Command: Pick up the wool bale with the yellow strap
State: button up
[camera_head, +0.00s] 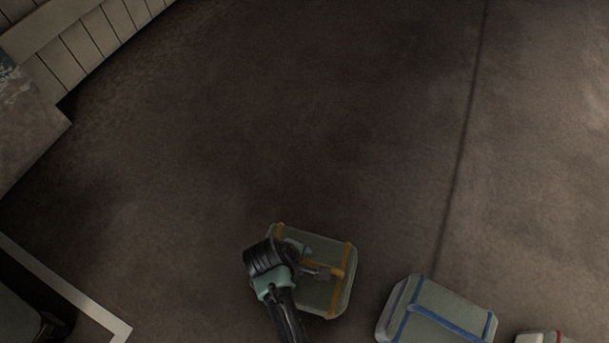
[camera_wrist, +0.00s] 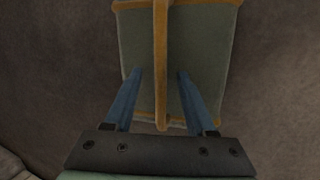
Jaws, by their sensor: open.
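The wool bale with the yellow strap (camera_head: 325,291) is a grey-green block on the floor at the bottom middle of the head view. Its straps look orange-yellow. My gripper (camera_head: 327,271) is over this bale, and my arm hides part of its left side. In the wrist view the bale (camera_wrist: 203,52) fills the upper middle, with a raised yellow strap (camera_wrist: 160,60) running down its centre. My gripper (camera_wrist: 158,75) is open there, with one blue finger on each side of the strap and nothing held. I cannot tell whether the fingers touch the bale.
A similar bale with blue straps (camera_head: 446,310) lies to the right. A bale with a red strap (camera_head: 540,338) is partly cut off at the bottom right. A pale panelled wall (camera_head: 85,45) stands at the upper left. The floor (camera_head: 280,120) beyond the bales is clear.

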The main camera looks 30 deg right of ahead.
jog(key=b+x, duration=0.1)
jog(key=x, duration=0.2)
jog(key=shift+a+b, duration=0.1)
jog(key=shift+b, duration=0.25)
jog(key=shift+r, duration=0.1)
grip_shut()
dwell(0.9)
jog(key=shift+w+r, duration=0.15)
